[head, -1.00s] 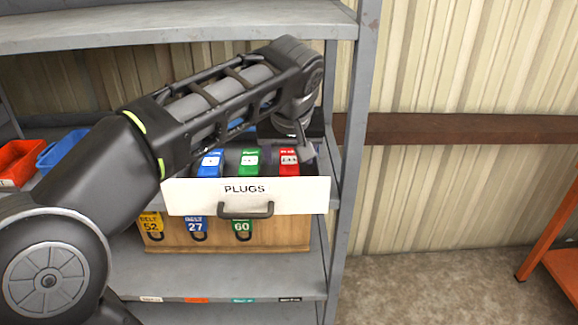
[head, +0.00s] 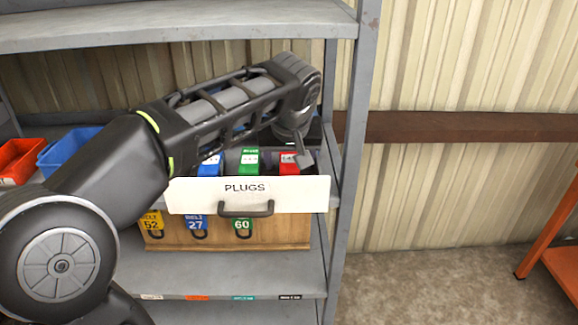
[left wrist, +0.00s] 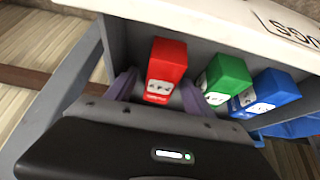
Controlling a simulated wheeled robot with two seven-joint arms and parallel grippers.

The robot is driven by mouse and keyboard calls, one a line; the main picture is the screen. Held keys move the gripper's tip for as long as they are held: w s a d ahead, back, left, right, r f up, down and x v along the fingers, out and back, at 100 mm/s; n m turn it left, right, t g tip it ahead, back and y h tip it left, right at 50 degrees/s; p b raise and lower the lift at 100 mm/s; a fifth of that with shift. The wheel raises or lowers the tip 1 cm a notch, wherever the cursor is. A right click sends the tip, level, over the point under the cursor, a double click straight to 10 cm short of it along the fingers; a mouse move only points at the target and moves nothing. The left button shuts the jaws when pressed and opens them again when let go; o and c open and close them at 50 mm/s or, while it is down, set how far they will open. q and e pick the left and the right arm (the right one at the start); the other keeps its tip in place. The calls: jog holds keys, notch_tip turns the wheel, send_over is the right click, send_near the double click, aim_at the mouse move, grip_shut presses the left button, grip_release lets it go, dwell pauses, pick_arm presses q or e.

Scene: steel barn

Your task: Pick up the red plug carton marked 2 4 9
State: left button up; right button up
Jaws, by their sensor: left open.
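The red plug carton (head: 289,164) stands at the right end of the open drawer labelled PLUGS (head: 190,196). In the left wrist view the red carton (left wrist: 166,68) lies between the two open fingers of my left gripper (left wrist: 155,93). I cannot tell whether the fingers touch it. Its label marks are too small to read surely. My right gripper is not in view.
A green carton (head: 249,160) and a blue carton (head: 210,166) stand in the same drawer, left of the red one. The green carton (left wrist: 227,78) is close beside a finger. The grey shelf post (head: 350,150) rises just right of the drawer. Red (head: 18,160) and blue bins are at left.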

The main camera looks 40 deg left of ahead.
pick_arm(q)
jog(key=shift+f, duration=0.25)
jog(key=shift+c, duration=0.2)
dwell(0.3)
grip_shut()
dwell(0.5)
